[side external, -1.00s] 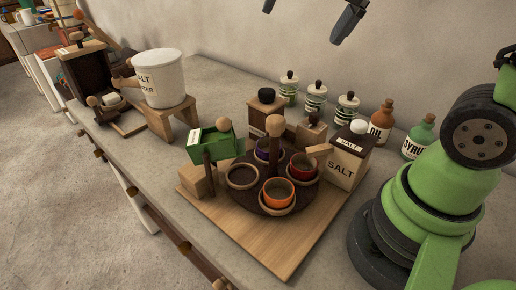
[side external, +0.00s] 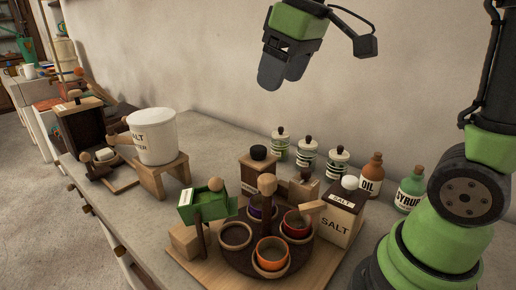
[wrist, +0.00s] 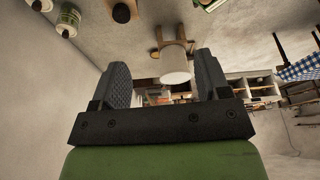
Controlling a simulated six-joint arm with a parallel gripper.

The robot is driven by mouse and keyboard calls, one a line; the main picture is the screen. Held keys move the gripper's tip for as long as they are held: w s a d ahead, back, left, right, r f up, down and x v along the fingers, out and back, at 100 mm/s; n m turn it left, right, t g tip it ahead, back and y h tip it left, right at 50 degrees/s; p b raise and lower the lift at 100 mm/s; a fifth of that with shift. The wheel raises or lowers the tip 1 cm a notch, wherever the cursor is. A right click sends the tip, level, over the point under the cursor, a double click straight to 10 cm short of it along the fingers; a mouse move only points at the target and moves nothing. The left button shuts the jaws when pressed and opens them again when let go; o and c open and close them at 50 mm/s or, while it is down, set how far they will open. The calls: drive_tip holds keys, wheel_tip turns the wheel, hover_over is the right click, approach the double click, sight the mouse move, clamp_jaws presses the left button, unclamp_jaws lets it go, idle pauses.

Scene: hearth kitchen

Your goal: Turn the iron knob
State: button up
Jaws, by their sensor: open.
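My gripper (side external: 284,74) hangs open and empty high above the counter, in front of the wall. In the wrist view its two dark fingers (wrist: 162,78) stand apart with nothing between them. A black round knob (side external: 258,152) tops a dark wooden box (side external: 258,174) behind the turntable, well below my gripper. I cannot tell whether this is the iron knob; no knob is clearly iron. A wooden ball knob (side external: 267,184) rises from the middle of the dark turntable (side external: 236,258), which carries several small cups.
Striped jars (side external: 307,152), an oil bottle (side external: 370,176) and a syrup bottle (side external: 409,190) line the wall. A salt box (side external: 341,218) and green box (side external: 202,204) flank the turntable. Space around my gripper is clear.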

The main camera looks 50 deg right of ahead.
drive_tip(key=w+d+f+n+g, duration=0.25)
drive_tip(key=w+d+f, duration=0.25)
drive_tip(key=w, duration=0.3)
drive_tip(key=n+g, duration=0.1)
drive_tip(key=n, duration=0.2)
approach(258, 148)
drive_tip(key=shift+h, duration=0.4)
drive_tip(key=f, duration=0.9)
drive_tip(key=shift+w+a+f, duration=0.15)
drive_tip(key=shift+a, duration=0.15)
drive_tip(key=c, duration=0.9)
